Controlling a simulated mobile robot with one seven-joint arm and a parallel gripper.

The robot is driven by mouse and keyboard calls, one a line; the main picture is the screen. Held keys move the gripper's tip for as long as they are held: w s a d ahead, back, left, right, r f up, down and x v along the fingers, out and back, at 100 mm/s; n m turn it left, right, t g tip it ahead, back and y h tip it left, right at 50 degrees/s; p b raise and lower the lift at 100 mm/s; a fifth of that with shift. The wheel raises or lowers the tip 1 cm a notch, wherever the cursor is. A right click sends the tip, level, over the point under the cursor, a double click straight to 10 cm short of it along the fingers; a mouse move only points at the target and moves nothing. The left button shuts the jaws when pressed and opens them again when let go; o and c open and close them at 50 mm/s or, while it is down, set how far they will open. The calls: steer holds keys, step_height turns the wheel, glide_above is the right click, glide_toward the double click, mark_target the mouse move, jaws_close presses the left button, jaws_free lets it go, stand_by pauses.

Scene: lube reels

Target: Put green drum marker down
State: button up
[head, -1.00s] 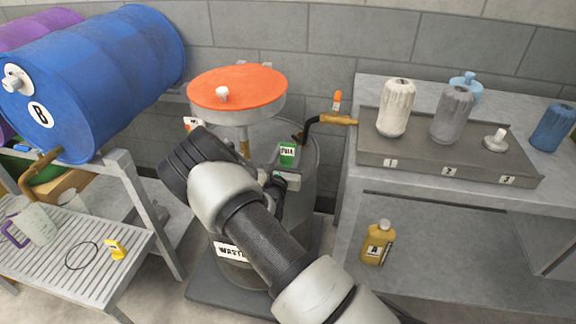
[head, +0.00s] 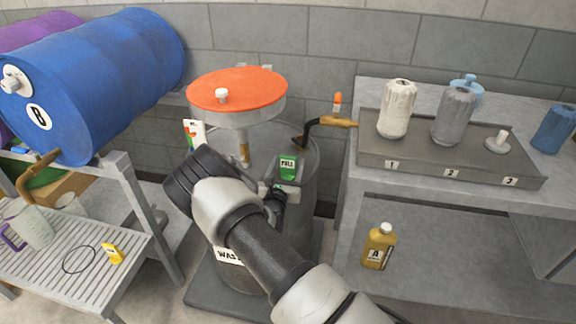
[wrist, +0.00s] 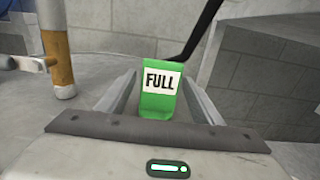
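The green drum marker (head: 288,168), with a white FULL label, is at the near rim of the grey waste drum (head: 303,215) in the head view. In the wrist view the green marker (wrist: 158,102) stands upright between my two fingers, label facing the camera. My gripper (head: 280,195) appears shut on its lower part; the wrist view shows the gripper (wrist: 160,98) from behind. Whether the marker's foot touches the drum is hidden.
A grey bench (head: 400,205) stands right; a blue drum (head: 100,80) on a rack is left.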

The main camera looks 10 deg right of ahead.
steer(key=shift+r, duration=0.2)
steer(key=p+v, duration=0.2)
steer(key=v, duration=1)
steer(key=shift+f, duration=0.1)
